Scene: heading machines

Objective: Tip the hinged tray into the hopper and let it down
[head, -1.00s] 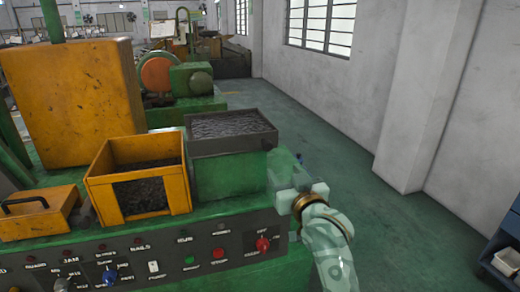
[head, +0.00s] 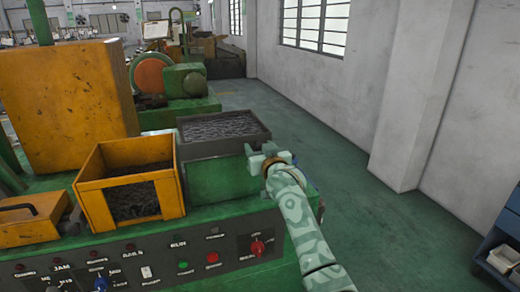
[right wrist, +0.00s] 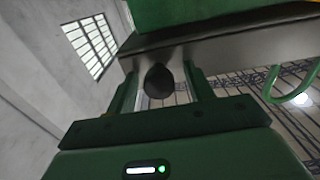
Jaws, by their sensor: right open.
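The dark grey tray (head: 250,145), filled with many small metal pieces, sits level at the green block's top. The orange-yellow hopper (head: 87,200) stands to its left, open at the top, with dark contents. My right gripper (head: 265,158) is just below the tray's near right corner. In the right wrist view, the open right gripper (right wrist: 165,90) has a dark rounded knob (right wrist: 158,80) between its fingers, under a grey edge of the tray (right wrist: 230,55). I cannot tell whether the fingers touch the knob. My left gripper is not in view.
The green machine's front panel (head: 215,240) carries knobs and buttons below the hopper. A yellow lid with a black handle (head: 35,222) lies at the left. A tall orange cabinet (head: 80,90) stands behind.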

